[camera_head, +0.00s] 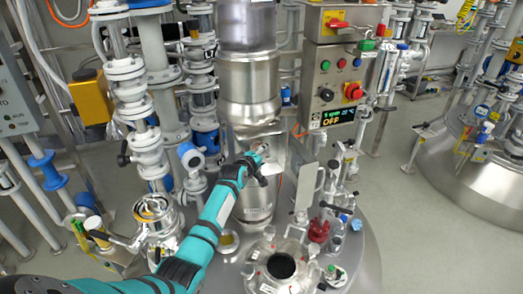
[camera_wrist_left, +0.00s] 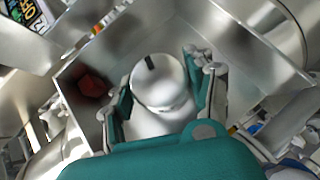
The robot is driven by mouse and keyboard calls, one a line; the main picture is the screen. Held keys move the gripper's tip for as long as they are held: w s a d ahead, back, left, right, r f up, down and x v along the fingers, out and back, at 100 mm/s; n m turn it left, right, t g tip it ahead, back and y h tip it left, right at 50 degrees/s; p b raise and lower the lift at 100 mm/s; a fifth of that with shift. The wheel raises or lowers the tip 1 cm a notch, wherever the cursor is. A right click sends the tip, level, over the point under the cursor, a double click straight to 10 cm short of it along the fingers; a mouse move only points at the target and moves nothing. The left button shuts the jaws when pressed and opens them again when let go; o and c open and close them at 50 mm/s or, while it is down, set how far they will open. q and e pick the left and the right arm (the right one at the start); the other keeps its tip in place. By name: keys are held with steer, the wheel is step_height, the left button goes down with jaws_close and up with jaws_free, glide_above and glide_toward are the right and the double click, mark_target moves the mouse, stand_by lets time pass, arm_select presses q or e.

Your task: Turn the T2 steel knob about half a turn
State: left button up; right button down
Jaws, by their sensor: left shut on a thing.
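The steel knob (camera_wrist_left: 160,82) shows in the left wrist view as a round, pale metal cap with a dark index mark near its top edge. My left gripper (camera_wrist_left: 162,95) has one finger on each side of the knob and is shut on it. In the head view my left gripper (camera_head: 258,158) reaches the front of the steel column above the reactor lid; the knob is mostly hidden there by the gripper. A label reading T2 cannot be made out. My right gripper is not in view.
A steel control box (camera_head: 338,75) with coloured buttons and an "OFF" display hangs right of the column. Flat steel plates surround the knob closely. The reactor lid (camera_head: 350,255) carries several fittings, including a red one (camera_head: 318,230). Pipes and valves crowd the left.

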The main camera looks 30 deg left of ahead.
arm_select(q)
steer(key=g+p, duration=0.1)
steer(key=p, duration=0.1)
steer(key=m+p, duration=0.1)
steer(key=p, duration=0.1)
steer(key=shift+d+r+m+g+y+p, duration=0.1)
steer(key=shift+r+m+g+y+p, duration=0.2)
steer(key=shift+g+p, duration=0.1)
steer(key=shift+f+m+g+p, duration=0.15)
steer(key=shift+m+g+p, duration=0.15)
steer(key=shift+g+p, duration=0.2)
steer(key=shift+f+m+g+y, duration=0.15)
steer(key=shift+m+g+y, duration=0.15)
steer(key=shift+g+y, duration=0.15)
steer(key=shift+p, duration=0.3)
steer(key=o, duration=1.1)
steer(key=shift+c, duration=0.2)
steer(key=shift+s, duration=0.1)
steer(key=v, duration=1.1)
steer(key=shift+s+d+r, duration=0.2)
steer(key=shift+s+r, duration=0.05)
